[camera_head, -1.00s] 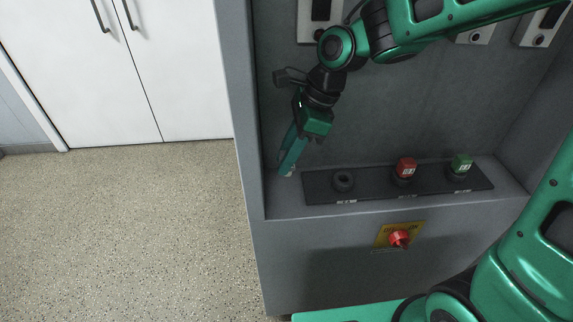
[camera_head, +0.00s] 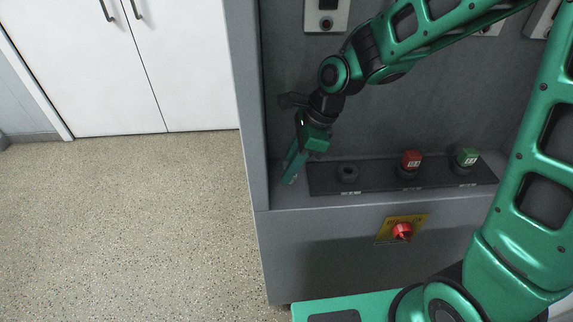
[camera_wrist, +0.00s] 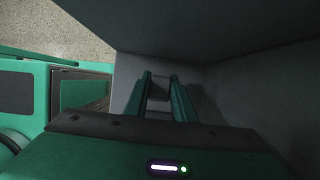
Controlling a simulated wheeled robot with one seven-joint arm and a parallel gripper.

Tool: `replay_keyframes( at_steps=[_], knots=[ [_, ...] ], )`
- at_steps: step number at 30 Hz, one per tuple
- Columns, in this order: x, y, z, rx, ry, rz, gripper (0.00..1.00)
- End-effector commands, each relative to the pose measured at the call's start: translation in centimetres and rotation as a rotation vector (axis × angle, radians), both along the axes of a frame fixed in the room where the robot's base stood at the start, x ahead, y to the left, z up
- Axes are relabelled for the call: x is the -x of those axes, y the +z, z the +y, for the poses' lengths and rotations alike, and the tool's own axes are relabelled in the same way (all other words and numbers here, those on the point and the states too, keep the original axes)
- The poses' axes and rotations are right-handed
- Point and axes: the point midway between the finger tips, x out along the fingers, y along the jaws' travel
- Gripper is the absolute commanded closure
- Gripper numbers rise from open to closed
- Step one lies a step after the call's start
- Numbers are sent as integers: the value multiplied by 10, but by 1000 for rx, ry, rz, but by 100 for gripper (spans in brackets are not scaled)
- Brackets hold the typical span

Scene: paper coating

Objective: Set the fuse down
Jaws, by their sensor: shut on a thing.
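My gripper (camera_head: 291,179) reaches down into the left end of the grey cabinet recess, its fingertips low over the ledge, left of the black holder strip. In the wrist view its two fingers (camera_wrist: 159,88) stand a little apart, shut on the fuse. The fuse shows there only as a small grey patch between the fingers, and its shape and colour are unclear. I cannot tell whether it touches the ledge. A red fuse (camera_head: 411,160) and a green fuse (camera_head: 466,158) stand upright in the middle and right holders. The left holder (camera_head: 348,172) is empty.
The ledge (camera_head: 290,197) is bare around the gripper, with the cabinet's left wall (camera_head: 250,120) close by. A red knob on a yellow plate (camera_head: 403,231) sits on the front below. A panel with a button (camera_head: 326,18) hangs on the back wall.

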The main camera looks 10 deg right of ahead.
Motion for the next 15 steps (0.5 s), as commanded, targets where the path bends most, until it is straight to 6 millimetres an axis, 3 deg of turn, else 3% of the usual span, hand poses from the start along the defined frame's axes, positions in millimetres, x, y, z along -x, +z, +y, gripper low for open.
replay_keyframes(
  at_steps=[1,2,4,15],
  knots=[
    [0,-1,0,0,0,1,100],
    [0,-1,0,0,0,0,72],
    [0,-1,0,0,1,0,58],
    [0,3,0,-1,1,-1,58]
  ],
)
